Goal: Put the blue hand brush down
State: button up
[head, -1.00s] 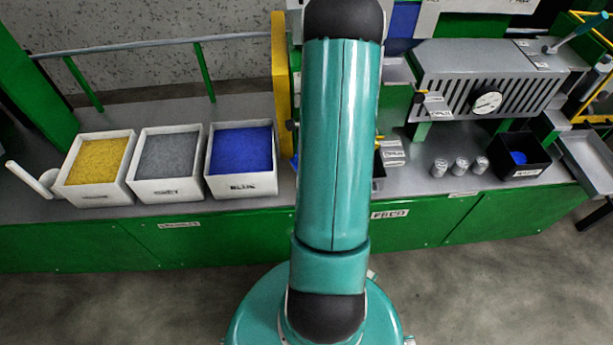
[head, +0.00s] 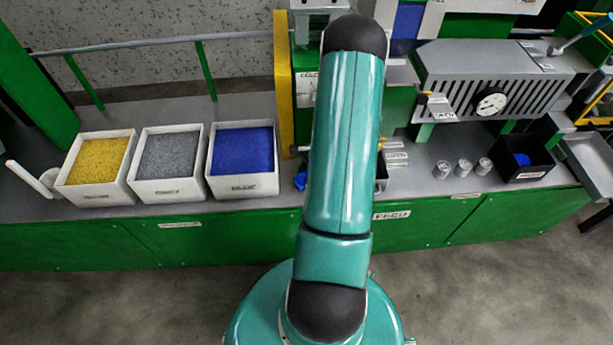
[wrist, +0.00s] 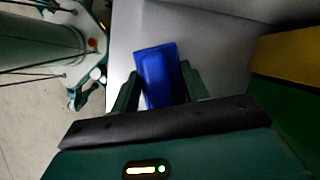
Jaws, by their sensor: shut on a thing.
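The blue hand brush (wrist: 158,72) shows in the wrist view as a blue block between the two dark green fingers of my gripper (wrist: 160,78). My gripper is shut on it, over a plain grey surface. I cannot tell whether the brush touches that surface. In the head view my arm hides the gripper. A small blue patch (head: 300,180), probably part of the brush, shows at the arm's left edge, just above the grey bench top (head: 285,108).
White bins of yellow (head: 98,161), grey (head: 167,156) and blue (head: 243,151) granules stand at left. A yellow post (head: 284,85) rises behind my arm. Several small cans (head: 464,168) and a black box (head: 522,158) stand at right. Bench shows free between the blue bin and my arm.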

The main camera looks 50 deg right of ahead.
jog(key=shift+f, duration=0.15)
jog(key=o, duration=1)
jog(key=shift+o, duration=0.2)
jog(key=v, duration=1.2)
jog(key=shift+r, duration=0.2)
